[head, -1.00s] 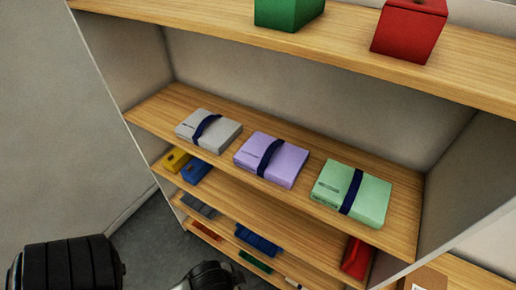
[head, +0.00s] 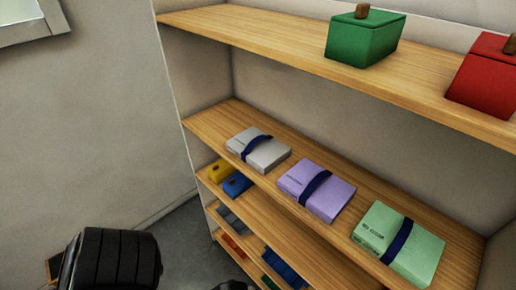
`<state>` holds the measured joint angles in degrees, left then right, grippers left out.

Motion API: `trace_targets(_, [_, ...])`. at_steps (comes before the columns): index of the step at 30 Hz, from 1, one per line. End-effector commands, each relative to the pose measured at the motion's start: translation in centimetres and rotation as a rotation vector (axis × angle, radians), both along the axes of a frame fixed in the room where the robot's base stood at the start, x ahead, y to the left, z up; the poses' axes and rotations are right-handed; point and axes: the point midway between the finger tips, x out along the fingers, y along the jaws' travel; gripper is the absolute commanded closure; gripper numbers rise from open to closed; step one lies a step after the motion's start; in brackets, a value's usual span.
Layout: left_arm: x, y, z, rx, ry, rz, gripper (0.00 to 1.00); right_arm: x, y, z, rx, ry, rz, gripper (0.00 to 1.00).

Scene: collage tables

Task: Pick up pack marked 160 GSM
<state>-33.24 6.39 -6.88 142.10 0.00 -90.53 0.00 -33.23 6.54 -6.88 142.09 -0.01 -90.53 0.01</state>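Three packs with dark blue bands lie in a row on the wooden shelf. The grey pack (head: 272,153) is at the left, the purple pack (head: 331,200) in the middle, and the green pack (head: 425,254) at the right. Each seems to have small dark print, too small to read, so I cannot tell which is marked 160 GSM. Black parts of my own arms show at the bottom edge, apart from the packs. No gripper fingertips are in view.
The upper shelf (head: 290,52) holds a green lidded box (head: 358,44) and a red lidded box (head: 484,80). Lower shelves hold a yellow item (head: 219,170), a blue item (head: 237,185) and others. A plain wall (head: 80,130) stands at the left.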

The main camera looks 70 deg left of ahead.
Motion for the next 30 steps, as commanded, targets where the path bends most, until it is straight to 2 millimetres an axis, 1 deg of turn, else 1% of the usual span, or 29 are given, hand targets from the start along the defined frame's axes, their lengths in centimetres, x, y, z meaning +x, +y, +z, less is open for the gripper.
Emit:
trace_targets(10, [-0.01,0.3,-0.01,0.011,-0.001,-0.007,0.6,-0.02,-0.28,-0.02,-0.01,0.001,0.006,0.57])
trace_targets(15, [-0.01,0.41,-0.02,0.014,0.0,-0.009,0.44,-0.02,-0.31,-0.03,-0.011,0.0,0.007,0.57])
trace_targets(16, [0.0,0.41,-0.02,0.014,0.0,-0.009,0.43,-0.02,-0.31,-0.03,-0.011,0.0,0.007,0.57])
trace_targets(30, [0.02,0.06,0.0,0.002,0.0,-0.002,0.43,-0.02,-0.18,-0.01,-0.005,0.0,0.004,0.57])
